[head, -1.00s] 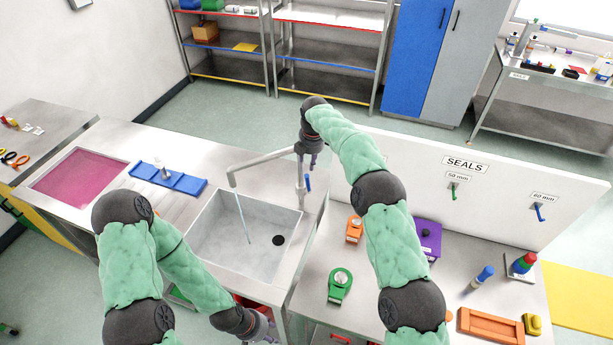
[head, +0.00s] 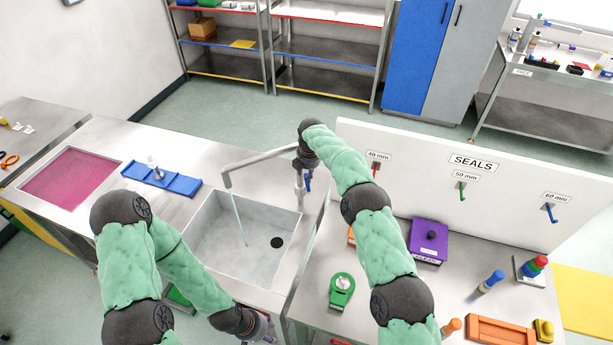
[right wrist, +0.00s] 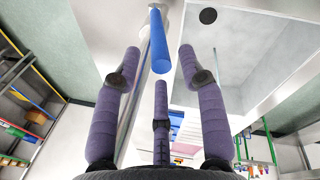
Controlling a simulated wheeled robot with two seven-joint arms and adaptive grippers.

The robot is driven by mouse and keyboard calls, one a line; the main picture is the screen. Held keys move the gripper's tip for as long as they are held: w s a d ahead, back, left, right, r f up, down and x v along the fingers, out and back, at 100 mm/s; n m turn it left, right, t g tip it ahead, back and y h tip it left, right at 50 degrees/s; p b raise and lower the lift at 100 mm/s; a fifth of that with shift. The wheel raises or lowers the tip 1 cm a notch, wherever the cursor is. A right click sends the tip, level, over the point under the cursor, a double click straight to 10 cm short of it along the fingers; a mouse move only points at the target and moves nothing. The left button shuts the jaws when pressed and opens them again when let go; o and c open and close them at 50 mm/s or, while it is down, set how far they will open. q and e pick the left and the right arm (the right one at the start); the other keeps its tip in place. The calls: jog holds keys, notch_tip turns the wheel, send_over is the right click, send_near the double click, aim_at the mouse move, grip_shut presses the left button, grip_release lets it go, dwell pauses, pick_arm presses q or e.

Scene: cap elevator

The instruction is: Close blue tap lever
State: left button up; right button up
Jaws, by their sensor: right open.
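The blue tap lever (head: 308,184) hangs beside the tap post at the back right corner of the sink. A thin stream of water (head: 238,218) runs from the tap's spout (head: 228,178) into the sink. In the right wrist view the lever (right wrist: 158,35) points down between the spread fingers of my right gripper (right wrist: 160,62). The gripper is open, with clear gaps beside the lever; contact cannot be told. In the head view my right gripper (head: 307,165) is just above the lever. My left gripper (head: 262,328) is low at the sink's front, its fingers partly hidden.
The grey sink (head: 215,258) has a dark drain (head: 277,242). A white SEALS panel (head: 410,165) with hooks stands to the right of the tap. A purple box (head: 427,245) and a green object (head: 342,288) are on the right bench. A blue tray (head: 180,182) lies left of the sink.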

jog(key=shift+x, duration=1.7)
